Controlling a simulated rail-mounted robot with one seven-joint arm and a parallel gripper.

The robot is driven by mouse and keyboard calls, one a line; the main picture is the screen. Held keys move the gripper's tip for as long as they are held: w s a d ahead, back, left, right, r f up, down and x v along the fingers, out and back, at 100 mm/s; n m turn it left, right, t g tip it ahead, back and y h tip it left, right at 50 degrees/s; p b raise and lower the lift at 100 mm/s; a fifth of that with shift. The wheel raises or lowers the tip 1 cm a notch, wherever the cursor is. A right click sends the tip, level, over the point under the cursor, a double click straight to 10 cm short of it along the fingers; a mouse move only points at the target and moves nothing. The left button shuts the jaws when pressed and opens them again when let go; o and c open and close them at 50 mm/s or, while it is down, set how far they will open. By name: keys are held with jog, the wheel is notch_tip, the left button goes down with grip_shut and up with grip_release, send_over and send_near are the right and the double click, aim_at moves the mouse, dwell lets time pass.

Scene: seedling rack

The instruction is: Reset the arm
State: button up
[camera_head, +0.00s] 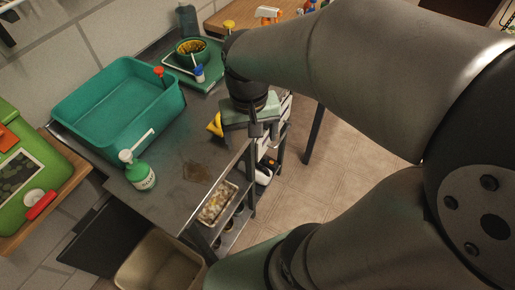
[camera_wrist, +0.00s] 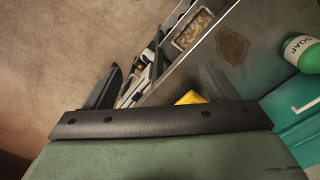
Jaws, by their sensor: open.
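My arm reaches across the right side of the head view, and my gripper (camera_head: 258,128) hangs over the right edge of the grey bench (camera_head: 172,197). In the wrist view its two dark fingers stand wide apart, so my gripper (camera_wrist: 162,88) is open. Nothing shows held between the fingers. A small yellow object (camera_head: 215,124) is on the bench just left of the gripper; it also shows in the wrist view (camera_wrist: 190,98), partly hidden by the gripper body.
A teal basin (camera_head: 120,108), a soap bottle (camera_head: 139,172) and a green tray (camera_head: 196,78) are on the bench. A pebble-filled tray (camera_head: 217,203) sits on a shelf below. A beige bin (camera_head: 160,264) stands in front. Tiled floor (camera_head: 310,170) at right is open.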

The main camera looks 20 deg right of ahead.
jog(key=s+f+n, duration=0.2)
jog(key=s, duration=0.3)
jog(key=shift+s+f+t, duration=0.15)
jog(key=shift+s+t, duration=0.15)
jog(key=shift+s, duration=0.05)
dwell(0.8)
